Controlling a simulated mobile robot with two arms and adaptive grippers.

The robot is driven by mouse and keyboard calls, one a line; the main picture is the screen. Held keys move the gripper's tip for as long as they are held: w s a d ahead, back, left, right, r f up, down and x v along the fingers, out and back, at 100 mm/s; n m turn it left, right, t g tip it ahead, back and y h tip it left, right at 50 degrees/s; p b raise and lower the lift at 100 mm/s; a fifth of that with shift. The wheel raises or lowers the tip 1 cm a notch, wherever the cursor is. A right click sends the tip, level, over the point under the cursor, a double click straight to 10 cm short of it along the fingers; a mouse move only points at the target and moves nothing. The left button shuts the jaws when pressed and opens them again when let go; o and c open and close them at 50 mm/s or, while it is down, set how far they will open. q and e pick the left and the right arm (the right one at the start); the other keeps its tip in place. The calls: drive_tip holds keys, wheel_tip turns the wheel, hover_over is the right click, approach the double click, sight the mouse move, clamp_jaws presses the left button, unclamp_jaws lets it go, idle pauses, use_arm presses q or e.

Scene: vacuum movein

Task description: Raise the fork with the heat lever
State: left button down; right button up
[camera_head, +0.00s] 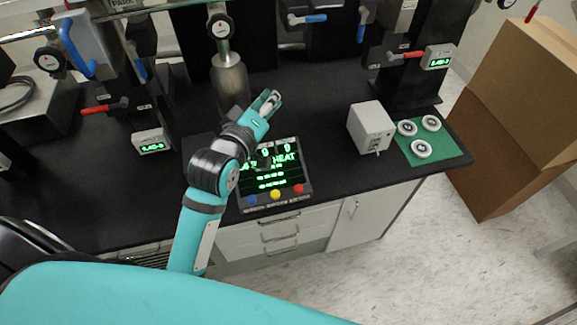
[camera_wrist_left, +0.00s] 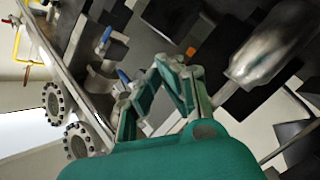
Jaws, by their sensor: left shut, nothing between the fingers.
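My left gripper (camera_head: 271,98) reaches in above the black bench, shut and empty, in front of a shiny metal cylinder (camera_head: 230,80). Its fingers also show in the left wrist view (camera_wrist_left: 178,64), with the cylinder (camera_wrist_left: 262,58) to their right. A console (camera_head: 275,177) lies below the gripper, partly covered by my arm. Its green text seems to read HEAT, and it has blue, yellow and red buttons. I cannot tell which part is the heat lever. A grey box (camera_head: 371,128) with a small lever at its front stands to the right. No fork can be made out. My right gripper is not in view.
A green mat (camera_head: 443,151) with three round metal parts lies at the bench's right end. Red-handled valves (camera_head: 105,107) and blue handles (camera_head: 75,48) stand at the back. Cardboard boxes (camera_head: 508,150) stand right of the bench. The bench between console and grey box is clear.

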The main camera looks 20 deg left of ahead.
use_arm(q)
drive_tip(key=s+d+f+m+g+y+b, duration=0.1)
drive_tip(key=s+d+f+m+g+y, duration=0.1)
drive_tip(key=m, duration=1.3)
drive_tip(key=s+d+f+m+g+y+b, duration=0.2)
drive_tip(key=s+d+f+m, duration=0.3)
drive_tip(key=m, duration=1.1)
drive_tip(key=shift+s+f+g+y, duration=0.5)
drive_tip(key=shift+s+f+y, duration=0.1)
drive_tip(key=shift+s+f, duration=0.3)
drive_tip(key=shift+a, duration=0.1)
